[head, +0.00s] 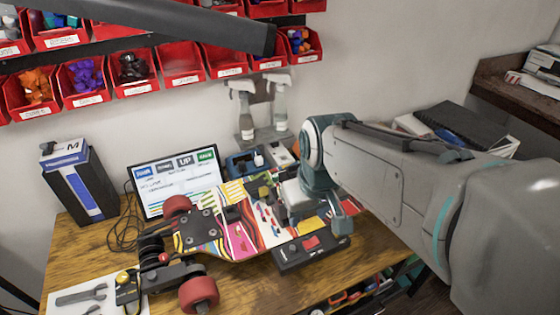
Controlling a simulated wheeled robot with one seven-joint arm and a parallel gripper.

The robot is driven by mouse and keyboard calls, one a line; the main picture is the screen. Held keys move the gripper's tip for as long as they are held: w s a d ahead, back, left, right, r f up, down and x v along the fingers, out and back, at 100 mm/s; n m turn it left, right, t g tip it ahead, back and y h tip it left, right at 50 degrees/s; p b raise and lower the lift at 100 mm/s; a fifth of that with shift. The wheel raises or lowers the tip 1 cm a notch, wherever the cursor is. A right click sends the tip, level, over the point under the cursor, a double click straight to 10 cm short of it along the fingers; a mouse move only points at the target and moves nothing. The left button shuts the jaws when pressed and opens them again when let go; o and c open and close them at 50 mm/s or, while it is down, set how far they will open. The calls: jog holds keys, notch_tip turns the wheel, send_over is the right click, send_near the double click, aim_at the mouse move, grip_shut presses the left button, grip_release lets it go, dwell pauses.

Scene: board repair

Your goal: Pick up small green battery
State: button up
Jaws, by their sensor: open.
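I cannot make out a small green battery in the head view; it may be hidden behind my arm or too small to tell. My gripper (322,212) is at the end of my grey and teal arm, over the right part of the workbench. It is open, and I see nothing held in it. It is above or beside the right end of a colourful skateboard deck (238,232), close to a dark box with a red patch (312,244). My arm and gripper hide part of the bench there.
The wooden workbench (90,245) also bears a screen (178,184), a tall dark blue box (80,182), and wrenches on a white sheet (82,296). The skateboard has red wheels (199,294). Red bins (180,66) hang on the wall. Spray bottles (279,105) stand behind.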

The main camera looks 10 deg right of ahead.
jog(key=w+n+g+b, duration=0.25)
jog(key=w+n, duration=0.95)
jog(key=w, duration=0.9)
notch_tip(320, 180, down, 7)
jog(key=shift+a, duration=0.1)
jog(key=shift+f, duration=2.85)
grip_shut()
